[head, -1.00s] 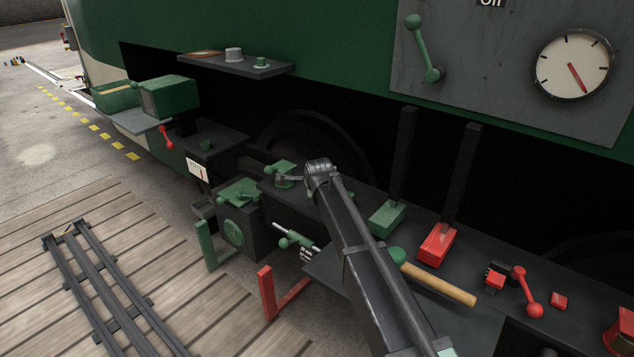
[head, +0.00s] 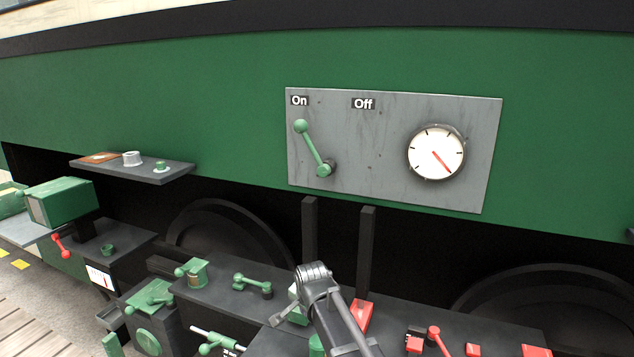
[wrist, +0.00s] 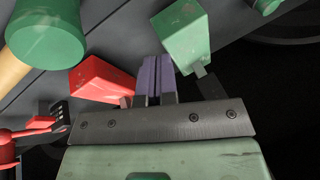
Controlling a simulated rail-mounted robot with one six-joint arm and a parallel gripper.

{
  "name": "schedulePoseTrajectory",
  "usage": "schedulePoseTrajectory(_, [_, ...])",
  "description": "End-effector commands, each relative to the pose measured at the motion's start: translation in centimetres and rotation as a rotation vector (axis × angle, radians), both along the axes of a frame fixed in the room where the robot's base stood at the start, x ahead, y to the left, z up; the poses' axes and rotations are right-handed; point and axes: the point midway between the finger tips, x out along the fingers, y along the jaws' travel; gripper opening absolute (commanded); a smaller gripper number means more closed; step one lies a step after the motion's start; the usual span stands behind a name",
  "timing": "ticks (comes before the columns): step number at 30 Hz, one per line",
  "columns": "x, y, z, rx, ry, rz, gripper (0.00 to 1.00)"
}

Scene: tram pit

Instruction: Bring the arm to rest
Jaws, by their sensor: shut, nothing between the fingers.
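My arm (head: 340,325) rises from the lower edge of the head view, its dark joint (head: 314,280) in front of the workbench. The gripper cannot be made out clearly there. In the wrist view my gripper (wrist: 153,66) is shut and empty, its purple-grey fingers side by side. Beyond the fingertips, slightly right, is a green block (wrist: 184,34). A red block (wrist: 100,80) lies close to their left. I cannot tell how far the fingers are above these blocks.
A green-headed mallet (wrist: 45,32) lies at the wrist view's upper left. A red lever (head: 436,339) stands right of my arm. Dark upright bars (head: 309,230) rise behind it. The grey panel (head: 390,160) carries a green lever (head: 313,148) and a dial (head: 435,152).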

Motion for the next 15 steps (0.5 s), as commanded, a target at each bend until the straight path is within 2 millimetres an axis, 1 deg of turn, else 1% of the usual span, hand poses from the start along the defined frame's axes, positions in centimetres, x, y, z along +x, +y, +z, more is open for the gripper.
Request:
schedulePoseTrajectory(1, [-3.0,-4.3,-0.3,-0.055,0.040,0.059,0.00])
schedulePoseTrajectory(2, [-4.4,-6.4,-0.5,-0.087,0.066,0.105,0.00])
schedulePoseTrajectory(3, [-6.4,-9.1,-0.8,-0.126,0.101,0.170,0.00])
schedulePoseTrajectory(5, [-9.5,-12.8,-1.1,-0.174,0.157,0.268,0.00])
schedulePoseTrajectory(6, [-11.8,-15.0,-1.2,-0.199,0.195,0.339,0.00])
schedulePoseTrajectory(8, [-15.6,-18.1,-1.4,-0.224,0.254,0.450,0.00])
schedulePoseTrajectory(9, [-18.3,-20.0,-1.5,-0.234,0.291,0.528,0.00])
schedulePoseTrajectory(10, [-20.3,-21.2,-1.6,-0.236,0.317,0.587,0.00])
schedulePoseTrajectory(11, [-22.5,-21.5,-1.6,-0.226,0.360,0.624,0.00])
schedulePoseTrajectory(12, [-23.1,-21.2,1.5,-0.215,0.395,0.629,0.00])
schedulePoseTrajectory(13, [-22.5,-21.1,4.1,-0.217,0.391,0.628,0.00])
schedulePoseTrajectory(15, [-22.2,-21.1,7.3,-0.218,0.389,0.627,0.00])
